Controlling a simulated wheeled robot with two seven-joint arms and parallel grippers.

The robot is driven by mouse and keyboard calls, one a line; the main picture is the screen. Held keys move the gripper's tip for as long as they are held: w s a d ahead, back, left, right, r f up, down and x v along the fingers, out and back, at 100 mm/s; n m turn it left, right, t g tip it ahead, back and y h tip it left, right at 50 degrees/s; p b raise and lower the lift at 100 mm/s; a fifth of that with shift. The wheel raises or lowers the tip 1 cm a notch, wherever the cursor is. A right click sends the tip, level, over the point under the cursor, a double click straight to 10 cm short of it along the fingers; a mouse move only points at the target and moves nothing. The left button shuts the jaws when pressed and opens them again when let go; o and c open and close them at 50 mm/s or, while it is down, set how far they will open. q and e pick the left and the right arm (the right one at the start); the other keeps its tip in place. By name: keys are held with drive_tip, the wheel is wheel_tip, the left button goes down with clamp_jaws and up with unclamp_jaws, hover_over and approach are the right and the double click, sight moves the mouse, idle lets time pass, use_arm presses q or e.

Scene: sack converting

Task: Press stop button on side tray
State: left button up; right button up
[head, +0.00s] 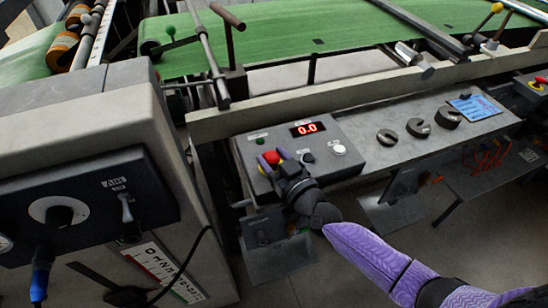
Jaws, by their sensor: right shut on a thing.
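The red stop button (271,157) sits on the near left part of a grey control box (322,134) on the side tray (382,155). Whether the button is pushed in cannot be told. The box's red display (307,128) reads 0.0. My left gripper is out of view.
Several dark round pieces lie on the tray, beside a blue card (475,107). A grey machine cabinet (95,130) with a knob panel stands at left. A rail runs behind the tray, before the green belt (310,38). Another red button (535,86) is at far right.

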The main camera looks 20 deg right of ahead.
clamp_jaws()
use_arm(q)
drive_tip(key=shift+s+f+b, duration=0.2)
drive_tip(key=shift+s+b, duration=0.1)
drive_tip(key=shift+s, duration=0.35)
use_arm(e)
drive_tip(key=shift+f, duration=0.55)
drive_tip(key=o, duration=0.6)
unclamp_jaws()
drive_tip(key=shift+s, duration=0.1)
drive_tip(key=o, duration=0.5)
drive_tip(key=shift+c, duration=0.2)
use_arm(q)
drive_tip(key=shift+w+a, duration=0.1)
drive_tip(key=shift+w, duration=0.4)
